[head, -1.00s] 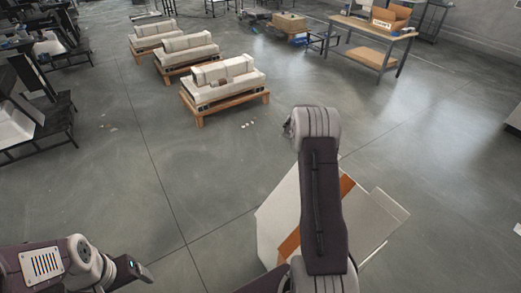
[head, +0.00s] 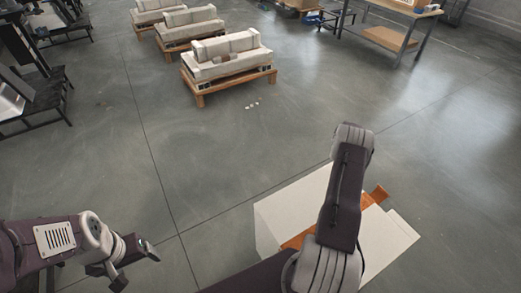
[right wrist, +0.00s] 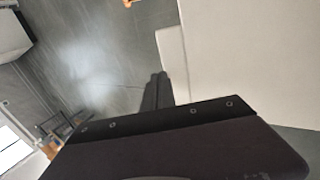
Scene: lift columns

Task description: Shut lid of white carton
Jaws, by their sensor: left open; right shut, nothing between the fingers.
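The white carton (head: 285,208) stands on the floor at the lower middle right of the head view, with an orange-brown strip (head: 377,195) across it. A white panel (head: 395,238) reaches out on its right side. My right arm covers its middle, so I cannot tell how far the lid stands open. In the right wrist view, pale carton panels (right wrist: 255,60) fill the upper right. My right gripper (right wrist: 156,88) is shut and empty, beside the edge of these panels; it is hidden in the head view. My left gripper (head: 137,267) is open and empty at the lower left, well apart from the carton.
Several cream sofas on wooden pallets (head: 229,78) stand at the back. Black racks (head: 40,95) stand at the left and a workbench (head: 395,38) at the back right.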

